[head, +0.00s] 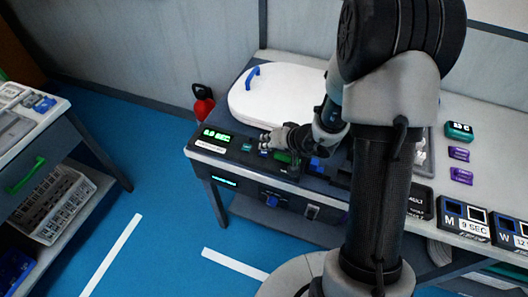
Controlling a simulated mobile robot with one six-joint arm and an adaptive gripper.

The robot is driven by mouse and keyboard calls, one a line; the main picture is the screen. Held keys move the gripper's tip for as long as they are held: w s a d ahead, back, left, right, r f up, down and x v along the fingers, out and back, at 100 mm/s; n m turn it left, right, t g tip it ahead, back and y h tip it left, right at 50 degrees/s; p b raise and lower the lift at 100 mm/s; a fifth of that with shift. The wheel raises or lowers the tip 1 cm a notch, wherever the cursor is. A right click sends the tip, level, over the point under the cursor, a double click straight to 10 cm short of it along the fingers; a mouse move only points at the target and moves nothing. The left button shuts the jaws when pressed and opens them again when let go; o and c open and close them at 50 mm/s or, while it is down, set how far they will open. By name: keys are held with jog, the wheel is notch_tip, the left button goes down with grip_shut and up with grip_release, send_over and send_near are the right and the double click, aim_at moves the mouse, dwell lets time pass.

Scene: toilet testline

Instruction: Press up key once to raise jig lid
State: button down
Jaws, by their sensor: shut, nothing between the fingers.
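The white jig lid (285,97) with a blue handle (253,77) lies flat at the back of the bench. A dark control panel (235,150) with a green lit display (216,135) runs along the bench's front edge. A small teal key (247,147) shows on the panel, just left of my gripper. My gripper (266,143) is shut and empty, low over the panel in front of the lid. Which key lies under its tips, and whether it touches one, I cannot tell. My arm hides the panel's right part and the lid's right end.
Right of my arm, a teal block (459,131) and purple blocks (460,175) lie on the bench, with labelled boxes (465,219) at its front edge. A red extinguisher (203,104) stands behind the bench's left end. A side cart (45,150) is at far left, with open blue floor between.

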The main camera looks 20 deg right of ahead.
jog(key=shift+f+b, duration=0.3)
jog(key=shift+f, duration=0.15)
